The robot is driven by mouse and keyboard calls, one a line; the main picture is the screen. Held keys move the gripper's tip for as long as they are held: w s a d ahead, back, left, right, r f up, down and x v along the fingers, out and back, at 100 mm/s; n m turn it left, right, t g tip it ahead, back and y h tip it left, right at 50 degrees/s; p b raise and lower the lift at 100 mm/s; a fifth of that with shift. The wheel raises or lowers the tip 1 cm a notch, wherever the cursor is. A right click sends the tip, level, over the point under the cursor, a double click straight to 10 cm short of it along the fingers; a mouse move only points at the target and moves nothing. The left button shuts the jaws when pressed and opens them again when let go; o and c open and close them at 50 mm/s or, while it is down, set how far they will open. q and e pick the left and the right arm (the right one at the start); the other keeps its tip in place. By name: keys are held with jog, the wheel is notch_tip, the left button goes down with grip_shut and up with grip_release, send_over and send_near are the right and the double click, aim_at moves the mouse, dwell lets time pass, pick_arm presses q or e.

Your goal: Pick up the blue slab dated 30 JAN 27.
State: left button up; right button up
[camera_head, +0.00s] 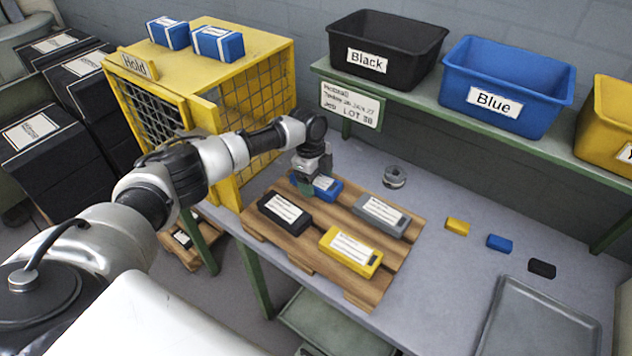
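A blue slab (327,189) with a white label lies at the back of the wooden pallet board (310,236) on the table. My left gripper (308,178) is right over its left end, pointing down. The fingers are partly hidden against the slab, so I cannot tell whether they touch or grip it. The label's date is too small to read. Two more blue slabs (168,33) (217,43) with white labels lie on top of the yellow Hold cage (245,62). My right gripper is not in view.
Black (285,214), grey (381,215) and yellow (350,251) slabs share the board. Black (387,42), blue (507,84) and yellow (607,128) bins stand on the shelf. Small yellow, blue and black blocks and a grey tray (540,322) lie at right.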

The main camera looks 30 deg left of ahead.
pick_arm(q)
jog(key=shift+r, duration=0.1)
jog(key=c, duration=0.8)
